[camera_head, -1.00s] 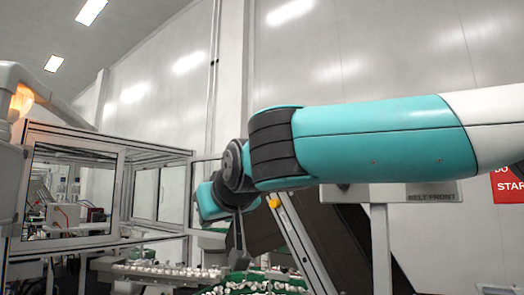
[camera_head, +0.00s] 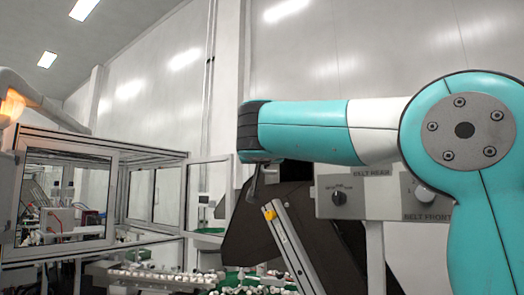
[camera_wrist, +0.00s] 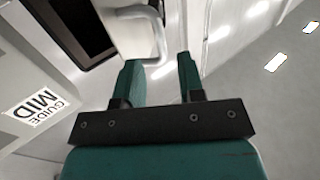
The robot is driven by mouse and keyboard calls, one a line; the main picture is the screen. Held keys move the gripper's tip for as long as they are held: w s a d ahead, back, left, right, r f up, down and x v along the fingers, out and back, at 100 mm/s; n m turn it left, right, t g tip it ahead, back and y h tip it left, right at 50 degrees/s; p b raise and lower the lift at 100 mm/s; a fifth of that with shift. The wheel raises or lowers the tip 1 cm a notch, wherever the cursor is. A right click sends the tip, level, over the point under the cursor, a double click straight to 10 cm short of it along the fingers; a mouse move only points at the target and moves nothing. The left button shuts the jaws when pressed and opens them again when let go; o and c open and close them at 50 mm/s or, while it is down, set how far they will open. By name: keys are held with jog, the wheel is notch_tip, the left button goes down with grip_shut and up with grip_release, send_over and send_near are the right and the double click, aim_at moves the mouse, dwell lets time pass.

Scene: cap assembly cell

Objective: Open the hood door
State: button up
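In the wrist view, a pale curved bar handle (camera_wrist: 158,32) stands out from a white panel (camera_wrist: 122,30) with a dark window. I take this panel for the hood door, but I cannot be sure. My gripper (camera_wrist: 158,62) is open, its two green fingers well apart. The handle's lower end shows just past the fingertips, nearer the left finger; I cannot tell whether they touch. In the head view, my gripper (camera_head: 254,185) is small at the arm's far end, beside a dark sloped panel, and its fingers are unclear.
A metal-framed glazed enclosure (camera_head: 60,250) stands at left in the head view. A belt control box (camera_head: 372,198) with knobs is near my arm. Trays of small parts (camera_head: 150,277) lie low in front. A box labelled MID GUIDE (camera_wrist: 30,90) is at left in the wrist view.

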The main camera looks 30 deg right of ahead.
aim_at(262, 166)
jog(key=shift+p+x, duration=1.2)
jog(key=shift+x, duration=1.95)
grip_shut()
